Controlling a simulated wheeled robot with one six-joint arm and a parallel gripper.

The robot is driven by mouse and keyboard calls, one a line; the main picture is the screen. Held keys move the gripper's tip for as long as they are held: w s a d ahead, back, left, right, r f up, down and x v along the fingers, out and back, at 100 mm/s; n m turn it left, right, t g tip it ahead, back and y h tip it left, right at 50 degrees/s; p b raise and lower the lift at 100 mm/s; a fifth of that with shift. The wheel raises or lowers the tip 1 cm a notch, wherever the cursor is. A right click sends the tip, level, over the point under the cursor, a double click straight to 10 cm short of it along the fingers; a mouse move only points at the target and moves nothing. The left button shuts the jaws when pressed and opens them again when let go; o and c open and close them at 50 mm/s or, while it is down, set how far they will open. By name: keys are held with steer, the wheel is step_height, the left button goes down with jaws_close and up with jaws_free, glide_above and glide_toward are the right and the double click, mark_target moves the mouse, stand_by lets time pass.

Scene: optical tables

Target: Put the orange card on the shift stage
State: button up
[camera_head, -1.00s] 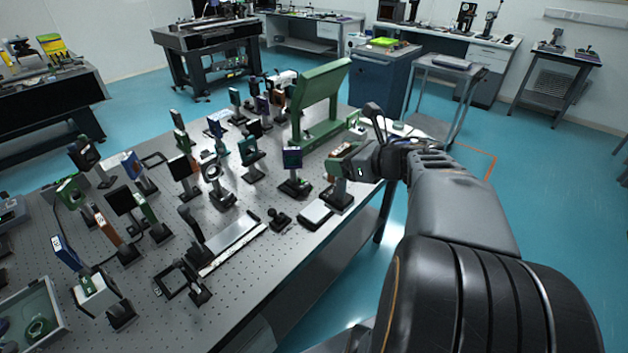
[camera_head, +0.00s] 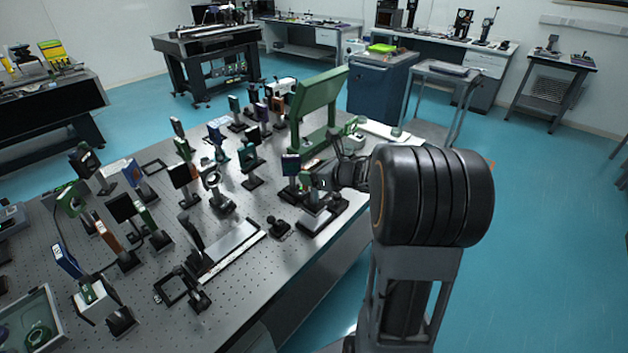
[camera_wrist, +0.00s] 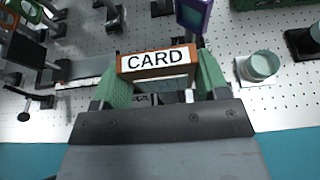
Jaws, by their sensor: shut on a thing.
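An orange-brown card (camera_wrist: 158,60) with a white "CARD" label sits between the green fingers of my gripper (camera_wrist: 160,88) in the wrist view. My gripper is shut on it. In the head view my gripper (camera_head: 318,184) is over the right part of the near optical table, and the card is hard to make out there. I cannot tell whether the card is clear of whatever lies below it. What looks like the shift stage, a grey plate with a pale scale strip (camera_head: 230,247), lies left of my gripper; it also shows at left in the wrist view (camera_wrist: 88,80).
Several posts with optics crowd the table (camera_head: 225,313) to the left and behind. A dark blue-faced mount (camera_head: 290,166) stands close to my gripper, also in the wrist view (camera_wrist: 195,14). A small black knobbed part (camera_head: 278,226) sits between gripper and stage. A large green frame (camera_head: 318,103) rises behind.

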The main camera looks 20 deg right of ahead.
steer(key=shift+f, duration=1.45)
steer(key=shift+f+b, duration=0.2)
steer(key=shift+b, duration=0.15)
steer(key=o, duration=1.6)
steer(key=shift+s, duration=0.1)
steer(key=shift+r, duration=0.15)
